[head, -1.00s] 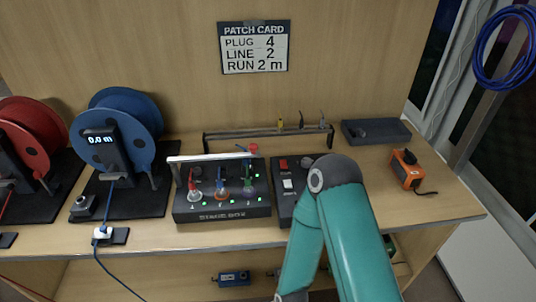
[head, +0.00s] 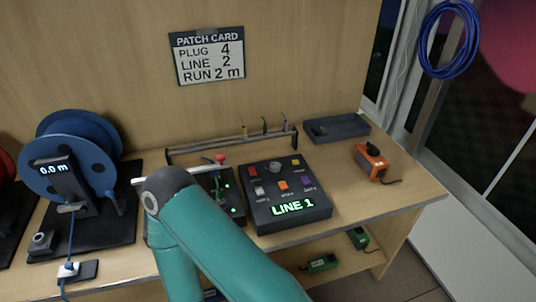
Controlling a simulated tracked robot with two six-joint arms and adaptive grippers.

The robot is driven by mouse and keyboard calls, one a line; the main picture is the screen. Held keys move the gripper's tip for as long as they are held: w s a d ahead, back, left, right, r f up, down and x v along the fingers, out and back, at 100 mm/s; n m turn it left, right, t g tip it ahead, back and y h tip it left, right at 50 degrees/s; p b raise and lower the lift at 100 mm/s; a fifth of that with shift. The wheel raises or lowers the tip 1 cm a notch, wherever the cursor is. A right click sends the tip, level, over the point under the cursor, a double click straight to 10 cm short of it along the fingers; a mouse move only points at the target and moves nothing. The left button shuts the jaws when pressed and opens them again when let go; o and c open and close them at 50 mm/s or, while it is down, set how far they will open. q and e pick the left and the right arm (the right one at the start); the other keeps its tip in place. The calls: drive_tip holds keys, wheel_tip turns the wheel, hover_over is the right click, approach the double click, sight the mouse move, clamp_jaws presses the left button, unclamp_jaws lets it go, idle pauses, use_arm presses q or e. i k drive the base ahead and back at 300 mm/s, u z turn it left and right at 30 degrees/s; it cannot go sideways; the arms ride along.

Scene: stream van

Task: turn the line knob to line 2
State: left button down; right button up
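The control box (head: 288,222) is a dark panel on the bench, with a lit green display (head: 293,207) that reads LINE 1. A round grey knob (head: 275,167) stands at its top middle. Which way the knob points is too small to tell. Coloured buttons sit around and below the knob, including a red one (head: 253,169) and an orange one (head: 283,185). The patch card (head: 208,56) on the back wall reads plug 4, line 2, run 2 m. Neither of my grippers shows; only a teal link of my arm is in view, left of the control box.
My arm hides much of the stage box (head: 233,207). A blue cable reel (head: 70,155) showing 0.0 m stands at the left. A low rack (head: 230,145), a dark tray (head: 336,128) and an orange device (head: 370,161) lie behind and right.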

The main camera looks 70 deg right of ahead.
sight(275, 166)
drive_tip(key=z, duration=0.3)
drive_tip(key=k, duration=1.75)
drive_tip(key=z, duration=1)
drive_tip(key=i, duration=1.05)
drive_tip(key=u, duration=0.05)
